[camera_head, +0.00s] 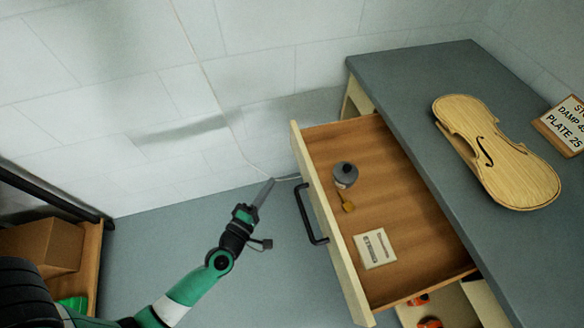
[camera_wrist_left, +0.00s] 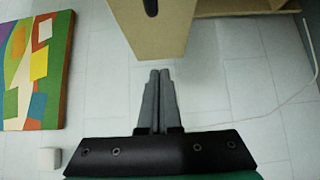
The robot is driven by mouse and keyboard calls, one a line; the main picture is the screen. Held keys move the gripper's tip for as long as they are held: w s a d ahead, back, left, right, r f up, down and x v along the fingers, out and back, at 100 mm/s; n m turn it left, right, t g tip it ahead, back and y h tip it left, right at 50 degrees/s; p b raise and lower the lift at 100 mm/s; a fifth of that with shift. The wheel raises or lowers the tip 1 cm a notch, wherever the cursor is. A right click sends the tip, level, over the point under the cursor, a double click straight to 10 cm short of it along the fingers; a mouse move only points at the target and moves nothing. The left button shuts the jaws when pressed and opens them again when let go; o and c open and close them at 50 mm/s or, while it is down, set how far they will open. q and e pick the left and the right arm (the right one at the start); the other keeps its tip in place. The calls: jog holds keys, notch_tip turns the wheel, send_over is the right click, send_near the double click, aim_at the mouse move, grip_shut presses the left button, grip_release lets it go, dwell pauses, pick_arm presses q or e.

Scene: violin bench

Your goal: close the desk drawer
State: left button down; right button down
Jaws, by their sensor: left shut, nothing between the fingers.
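The desk drawer (camera_head: 385,185) is pulled well out of the grey-topped desk (camera_head: 440,150) in the head view. Its pale front panel (camera_head: 325,215) carries a black bar handle (camera_head: 306,215). My left gripper (camera_head: 266,188) is shut and empty. It is a little to the left of the drawer front, near the handle's far end, and appears apart from it. In the left wrist view the closed fingers (camera_wrist_left: 158,92) point toward a pale wooden panel (camera_wrist_left: 150,35) with a dark piece at the top edge. My right gripper is not in view.
A grey bottle (camera_head: 344,174), a small amber item (camera_head: 348,206) and a pale labelled box (camera_head: 375,248) lie in the drawer. A violin plate (camera_head: 497,155) and a sign (camera_head: 566,124) are on the desktop. A wooden shelf with a box (camera_head: 45,245) stands at left. Floor between is clear.

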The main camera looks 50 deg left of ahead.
aim_at(299, 158)
pick_arm(q)
jog(key=shift+w+a, duration=0.15)
jog(key=shift+w, duration=1.4)
jog(key=shift+w+a, duration=0.2)
jog(key=shift+w, duration=1.3)
jog(key=shift+w+a, duration=0.15)
jog(key=shift+w, duration=1.4)
jog(key=shift+w+r, duration=0.1)
jog(key=shift+w, duration=0.05)
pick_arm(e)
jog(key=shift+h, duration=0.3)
